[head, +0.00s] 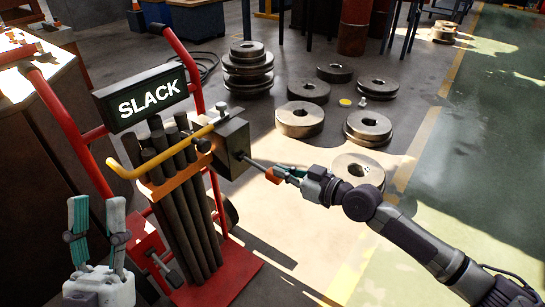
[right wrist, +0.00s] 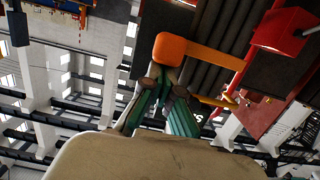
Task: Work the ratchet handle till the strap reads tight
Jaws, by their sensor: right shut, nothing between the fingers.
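A dark sign reading "SLACK" (head: 149,98) is mounted on a red hand truck (head: 240,271). An orange strap (head: 168,187) runs around the dark bars standing on the truck. A dark ratchet box (head: 232,143) sits at the strap's right, with a thin handle rod (head: 252,161) ending in an orange grip (head: 272,176). The grip also shows in the right wrist view (right wrist: 170,50). My right gripper (head: 282,173) is shut and empty, its fingertips at the grip; I cannot tell whether they touch. My left gripper (head: 97,203) is open and empty at lower left.
A yellow curved bar (head: 126,171) juts out in front of the bars. Several round metal discs (head: 300,119) lie on the floor behind and right of the truck. A wooden-sided bench (head: 35,130) stands at left.

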